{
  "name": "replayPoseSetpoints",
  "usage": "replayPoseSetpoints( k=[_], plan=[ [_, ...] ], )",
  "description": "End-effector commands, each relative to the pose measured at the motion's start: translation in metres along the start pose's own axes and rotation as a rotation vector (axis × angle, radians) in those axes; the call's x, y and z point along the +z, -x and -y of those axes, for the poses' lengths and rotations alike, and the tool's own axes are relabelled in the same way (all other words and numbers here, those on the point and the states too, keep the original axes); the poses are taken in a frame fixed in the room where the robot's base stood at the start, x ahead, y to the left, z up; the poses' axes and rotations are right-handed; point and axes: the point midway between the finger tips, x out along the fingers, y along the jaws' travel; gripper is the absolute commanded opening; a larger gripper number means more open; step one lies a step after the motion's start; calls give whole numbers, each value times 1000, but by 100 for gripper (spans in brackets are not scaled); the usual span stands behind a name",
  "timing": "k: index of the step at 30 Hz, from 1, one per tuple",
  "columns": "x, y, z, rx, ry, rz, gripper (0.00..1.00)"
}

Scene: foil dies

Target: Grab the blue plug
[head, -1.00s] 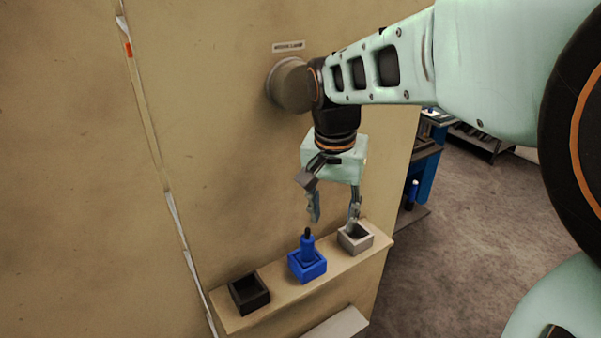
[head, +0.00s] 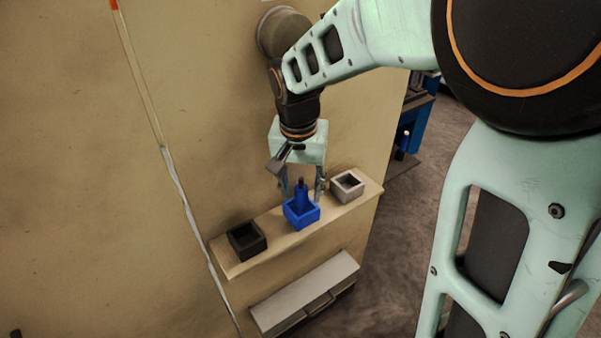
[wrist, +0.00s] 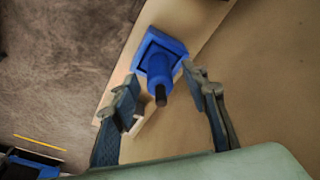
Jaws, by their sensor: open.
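The blue plug (head: 300,195) stands upright in a square blue holder (head: 302,217) in the middle of a wooden shelf, its dark tip upward. My gripper (head: 303,190) is open above the shelf, pointing down, with one finger to each side of the plug in the head view. In the wrist view the plug (wrist: 159,78) and its blue holder (wrist: 174,42) show beyond and between the two open fingers of my gripper (wrist: 160,96). No contact between fingers and plug can be made out.
The shelf (head: 272,238) also bears a black open box (head: 246,240) on the left and a grey open box (head: 347,186) on the right. A tan wall (head: 220,120) stands behind it. A grey drawer-like unit (head: 305,293) sits below.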

Motion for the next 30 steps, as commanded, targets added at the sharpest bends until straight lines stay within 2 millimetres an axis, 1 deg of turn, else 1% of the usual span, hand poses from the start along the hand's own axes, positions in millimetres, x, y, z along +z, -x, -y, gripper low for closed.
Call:
replayPoseSetpoints(
  k=[2, 5, 12, 14, 26, 30],
  plan=[
    [0, 0, 0, 0, 0, 0, 41],
    [0, 0, 0, 0, 0, -1, 31],
    [0, 1, 0, 0, 0, -1, 5],
    [0, 1, 0, 0, 0, -1, 0],
    [-1, 1, 0, 0, 0, -2, 0],
    [-3, 5, -1, -1, 0, -2, 0]
  ],
)
